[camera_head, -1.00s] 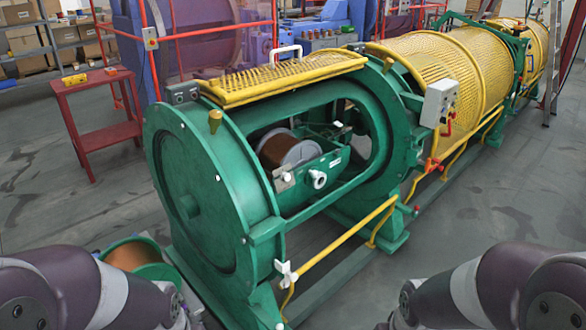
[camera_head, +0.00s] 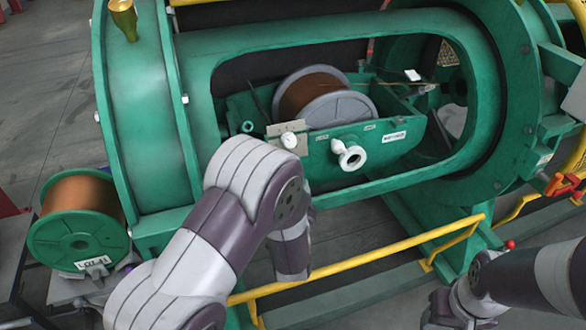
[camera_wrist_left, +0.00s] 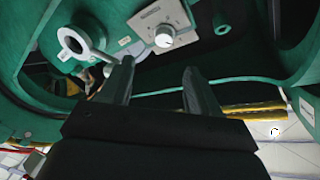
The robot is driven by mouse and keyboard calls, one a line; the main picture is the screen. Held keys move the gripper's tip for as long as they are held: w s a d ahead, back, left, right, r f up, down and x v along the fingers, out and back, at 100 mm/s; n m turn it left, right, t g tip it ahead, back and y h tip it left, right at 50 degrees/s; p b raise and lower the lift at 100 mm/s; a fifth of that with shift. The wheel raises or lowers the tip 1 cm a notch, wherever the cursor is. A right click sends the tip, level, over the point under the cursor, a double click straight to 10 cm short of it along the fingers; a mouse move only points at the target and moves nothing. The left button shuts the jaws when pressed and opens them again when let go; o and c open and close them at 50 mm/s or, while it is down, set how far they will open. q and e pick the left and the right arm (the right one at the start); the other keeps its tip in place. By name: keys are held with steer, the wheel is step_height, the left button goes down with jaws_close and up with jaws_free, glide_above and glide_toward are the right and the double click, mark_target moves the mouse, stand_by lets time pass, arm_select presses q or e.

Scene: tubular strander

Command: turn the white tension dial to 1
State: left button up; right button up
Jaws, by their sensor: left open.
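The white dial knob (camera_head: 289,140) sits on a small metal plate (camera_head: 280,128) at the front edge of the green cradle inside the machine's opening. In the left wrist view the same knob (camera_wrist_left: 165,37) and its plate (camera_wrist_left: 172,18) are at the top, just beyond the fingers. My left gripper (camera_wrist_left: 158,70) is open and empty, its fingertips pointing at the cradle below the knob, apart from it. In the head view my left arm hides that gripper. Marks on the plate are too small to read.
A white ring-shaped fitting (camera_head: 349,156) projects from the cradle beside the dial. A copper spool (camera_head: 312,97) lies in the cradle. A yellow rail (camera_head: 365,258) crosses in front, below the opening. Another copper spool (camera_head: 78,228) with green flanges stands at left.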

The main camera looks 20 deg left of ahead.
mark_target(290, 143)
arm_select(q)
steer(key=x, duration=0.4)
steer(key=b+x, duration=0.1)
steer(key=x, duration=0.7)
steer(key=shift+a+r, duration=0.2)
steer(key=shift+r, duration=0.15)
steer(key=shift+s, duration=0.1)
steer(key=c, duration=1)
